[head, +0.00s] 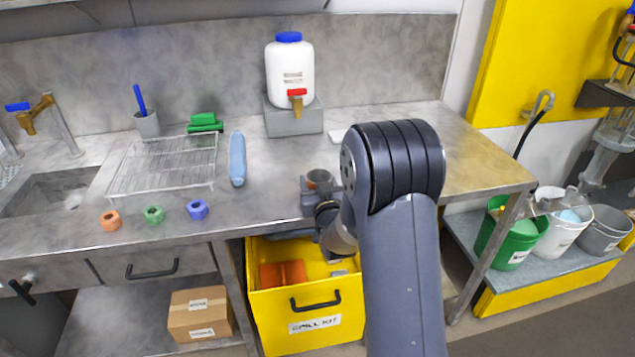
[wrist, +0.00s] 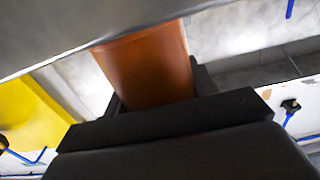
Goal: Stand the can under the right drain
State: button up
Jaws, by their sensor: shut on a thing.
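My gripper (head: 308,194) is above the front part of the grey worktop, left of my large dark arm link. A white jug (head: 290,75) with a red-handled brass tap (head: 297,97) stands on a grey block behind. I cannot tell which fitting is the right drain.
A yellow spill-kit drawer (head: 305,300) is open below. Buckets (head: 560,235) stand at right, near grey equipment (head: 605,140). The worktop's right end is clear.

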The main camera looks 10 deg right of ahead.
jog(key=o, duration=1)
jog(key=shift+r+p, duration=0.1)
jog(key=shift+p, duration=0.2)
